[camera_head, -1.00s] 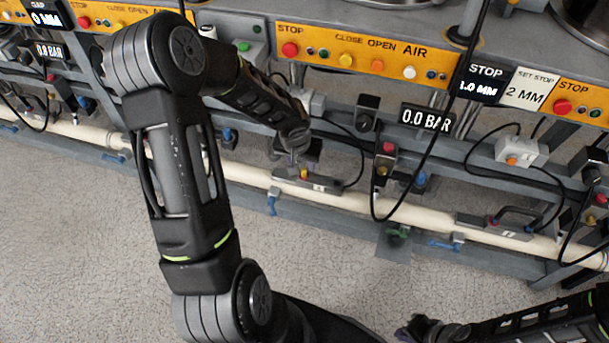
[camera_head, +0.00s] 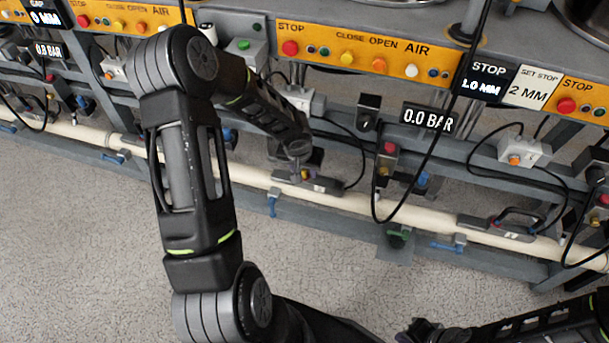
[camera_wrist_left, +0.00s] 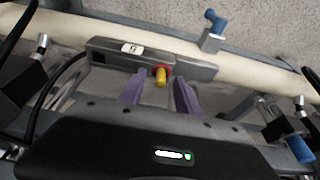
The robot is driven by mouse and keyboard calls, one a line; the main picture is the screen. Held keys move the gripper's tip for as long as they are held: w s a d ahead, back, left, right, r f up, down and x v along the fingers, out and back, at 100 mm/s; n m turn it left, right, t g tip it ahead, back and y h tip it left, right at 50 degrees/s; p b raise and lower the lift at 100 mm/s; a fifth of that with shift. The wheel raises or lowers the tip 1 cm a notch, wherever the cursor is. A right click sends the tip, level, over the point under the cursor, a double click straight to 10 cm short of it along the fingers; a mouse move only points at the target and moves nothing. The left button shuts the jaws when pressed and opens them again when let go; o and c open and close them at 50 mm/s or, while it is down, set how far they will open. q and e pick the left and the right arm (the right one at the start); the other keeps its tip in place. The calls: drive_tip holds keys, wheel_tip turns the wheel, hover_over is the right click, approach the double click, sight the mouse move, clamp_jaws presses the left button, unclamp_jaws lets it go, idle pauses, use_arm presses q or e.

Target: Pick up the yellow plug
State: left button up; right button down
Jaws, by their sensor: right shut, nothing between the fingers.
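The yellow plug (camera_wrist_left: 161,77) shows in the left wrist view with a red part behind it, on a grey bracket (camera_wrist_left: 108,52) along the cream pipe. In the head view the plug (camera_head: 304,175) is a small, partly covered yellow spot. My left gripper (camera_wrist_left: 160,93) is open, its two purple fingers either side of the plug, with gaps visible. In the head view my left gripper (camera_head: 297,167) is over the bracket and mostly hidden by its own wrist. My right gripper (camera_head: 422,328) is shut and empty at the bottom edge, well away from the plug.
The cream pipe (camera_head: 365,203) runs along the machine's lower frame. A blue-handled valve (camera_wrist_left: 212,30) stands beyond the bracket. A black cable (camera_head: 352,165) hangs right of the left gripper. A 0.0 BAR display (camera_head: 427,118) is above. The floor in front is clear.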

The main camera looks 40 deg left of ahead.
use_arm(q)
clamp_jaws()
idle(0.4)
